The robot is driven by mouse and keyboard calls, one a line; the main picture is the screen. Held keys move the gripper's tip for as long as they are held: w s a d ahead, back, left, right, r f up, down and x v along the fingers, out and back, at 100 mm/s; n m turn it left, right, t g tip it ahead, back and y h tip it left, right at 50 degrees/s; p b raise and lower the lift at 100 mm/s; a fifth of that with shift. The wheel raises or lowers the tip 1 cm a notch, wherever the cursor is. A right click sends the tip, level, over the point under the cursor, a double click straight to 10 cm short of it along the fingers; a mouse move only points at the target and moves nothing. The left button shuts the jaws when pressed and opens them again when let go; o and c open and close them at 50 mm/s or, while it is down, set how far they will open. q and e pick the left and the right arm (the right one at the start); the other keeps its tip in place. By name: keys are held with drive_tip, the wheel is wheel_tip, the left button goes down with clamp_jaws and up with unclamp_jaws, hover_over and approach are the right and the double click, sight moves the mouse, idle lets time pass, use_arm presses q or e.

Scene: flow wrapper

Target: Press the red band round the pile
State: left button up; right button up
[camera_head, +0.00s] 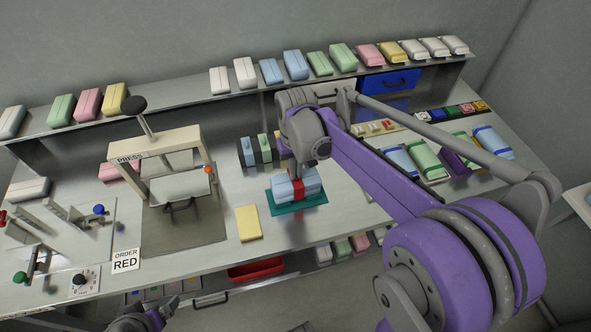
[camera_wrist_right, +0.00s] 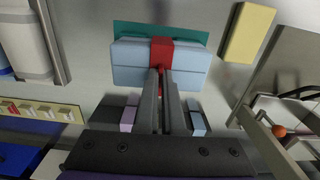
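The pile of light blue packs (camera_head: 312,185) lies on a teal mat (camera_head: 298,207) on the bench. The red band (camera_head: 299,188) lies across the middle of the pile's top and shows down its front side. In the right wrist view, the band (camera_wrist_right: 161,52) crosses the blue packs (camera_wrist_right: 190,66). My right gripper (camera_head: 297,176) points down at the band from above. Its fingers (camera_wrist_right: 160,72) are close together, with their tips at the band; whether they touch it is hard to tell. My left gripper (camera_head: 145,318) is at the bottom edge, away from the pile, its fingers unclear.
A yellow block (camera_head: 248,223) lies left of the mat. The press (camera_head: 160,150) with its black-knobbed lever stands farther left, near an "ORDER RED" card (camera_head: 125,261). Small upright packs (camera_head: 257,150) stand just behind the pile. A shelf of packs (camera_head: 235,88) runs along the back.

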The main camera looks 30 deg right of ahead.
drive_tip(key=o, duration=0.3)
drive_tip(key=shift+f, duration=0.1)
wheel_tip(320, 180, up, 11)
drive_tip(key=shift+p, duration=0.4)
idle(0.4)
idle(0.3)
drive_tip(key=s+a+f+n+t, duration=0.1)
drive_tip(key=s+a+f+t, duration=0.1)
drive_tip(key=s+f, duration=0.4)
drive_tip(key=s+a+f+n+t, duration=0.1)
drive_tip(key=s+a+f+t, duration=0.2)
drive_tip(key=s+f, duration=0.3)
drive_tip(key=s+a, duration=0.1)
drive_tip(key=s, duration=0.2)
drive_tip(key=shift+s+a, duration=0.25)
drive_tip(key=shift+a, duration=0.15)
